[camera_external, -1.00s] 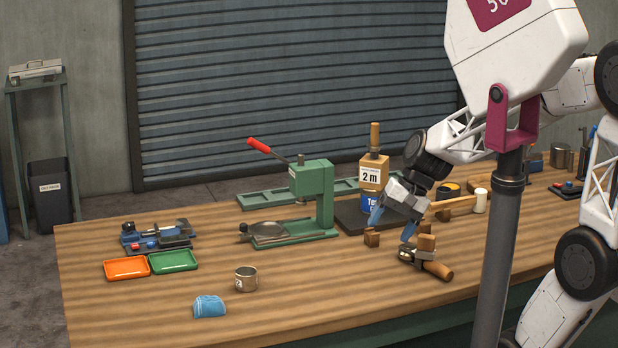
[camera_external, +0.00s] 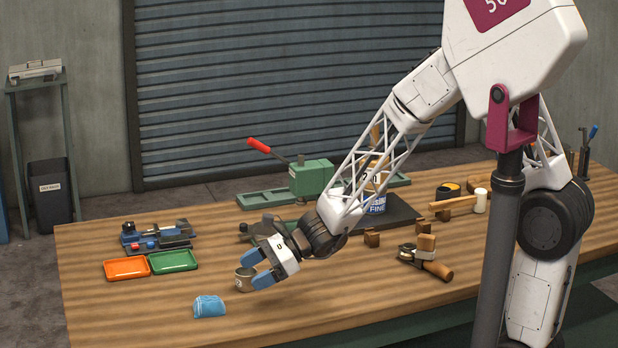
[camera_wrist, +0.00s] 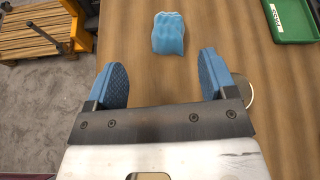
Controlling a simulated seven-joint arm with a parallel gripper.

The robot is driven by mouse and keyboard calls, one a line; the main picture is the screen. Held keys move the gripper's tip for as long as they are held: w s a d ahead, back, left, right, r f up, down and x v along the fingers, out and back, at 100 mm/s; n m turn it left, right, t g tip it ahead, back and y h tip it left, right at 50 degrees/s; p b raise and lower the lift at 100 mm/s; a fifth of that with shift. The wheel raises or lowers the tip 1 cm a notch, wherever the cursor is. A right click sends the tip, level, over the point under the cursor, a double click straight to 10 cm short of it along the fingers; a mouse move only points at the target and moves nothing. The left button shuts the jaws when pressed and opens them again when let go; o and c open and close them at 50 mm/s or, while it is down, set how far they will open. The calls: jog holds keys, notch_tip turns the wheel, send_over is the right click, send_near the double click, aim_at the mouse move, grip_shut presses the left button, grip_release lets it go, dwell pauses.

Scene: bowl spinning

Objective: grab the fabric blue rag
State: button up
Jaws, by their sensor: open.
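The blue fabric rag (camera_external: 209,306) lies folded on the wooden table near its front edge, left of my gripper. In the wrist view the rag (camera_wrist: 168,33) sits ahead of the fingertips, between their lines and a little right of centre. My gripper (camera_external: 254,269) is open and empty, with blue finger pads, above the table near the mug. It also shows in the wrist view (camera_wrist: 161,78), its two fingers spread wide. The rag is apart from both fingers and fully visible.
A small mug (camera_external: 242,282) stands right beside my fingers; in the wrist view its rim (camera_wrist: 245,90) peeks out behind the right finger. Orange (camera_external: 126,268) and green (camera_external: 174,261) trays lie beyond the rag. A green press (camera_external: 312,177) stands farther back. The table around the rag is clear.

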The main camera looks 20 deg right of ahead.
aim_at(210, 298)
jog(key=a+f+m, duration=0.1)
jog(key=a+f, duration=0.1)
jog(key=w+a+f+m, duration=0.1)
jog(key=a+f+m, duration=0.1)
jog(key=shift+w+a+t, duration=0.1)
jog(key=shift+w+t, duration=0.05)
jog(key=shift+t, duration=0.25)
jog(key=shift+x, duration=1.3)
jog(key=shift+a, duration=0.1)
jog(key=shift+x, duration=2.5)
jog(key=c, duration=1)
